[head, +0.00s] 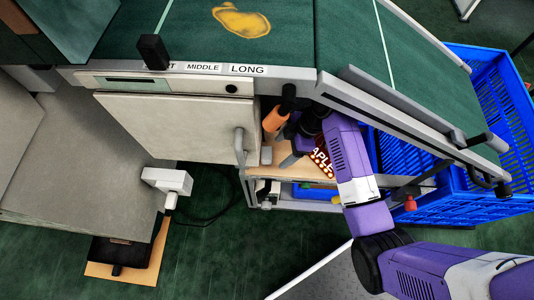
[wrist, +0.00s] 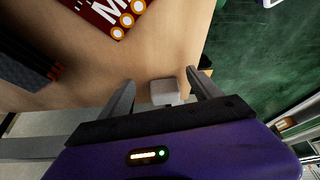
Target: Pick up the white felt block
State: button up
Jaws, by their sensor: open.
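The white felt block (wrist: 164,92) is a small pale block at the edge of a wooden shelf in the wrist view. It shows between the two grey fingers of my gripper (wrist: 160,78), which are spread apart with visible gaps on both sides. In the head view the block (head: 266,155) is at the left front of the shelf, close to the cabinet door's handle. My gripper (head: 288,160) reaches into the shelf opening there, partly hidden by my arm. Whether the fingertips are level with the block is hard to tell.
A dark red box with white letters (head: 322,160) lies on the shelf (head: 300,172); it also shows in the wrist view (wrist: 112,14). An orange object (head: 276,120) stands behind. The cabinet door (head: 180,128) with its handle (head: 239,147) borders the left. A blue crate (head: 440,203) stands right.

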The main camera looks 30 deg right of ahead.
aim_at(267, 153)
jog(key=a, duration=0.1)
jog(key=w+a, duration=0.1)
jog(key=a, duration=0.1)
jog(key=w+a, duration=0.1)
jog(key=shift+a+f, duration=0.15)
jog(key=shift+a, duration=0.1)
jog(key=shift+a+f+b, duration=0.15)
jog(key=shift+f+b, duration=0.15)
jog(key=shift+f, duration=0.1)
grip_shut()
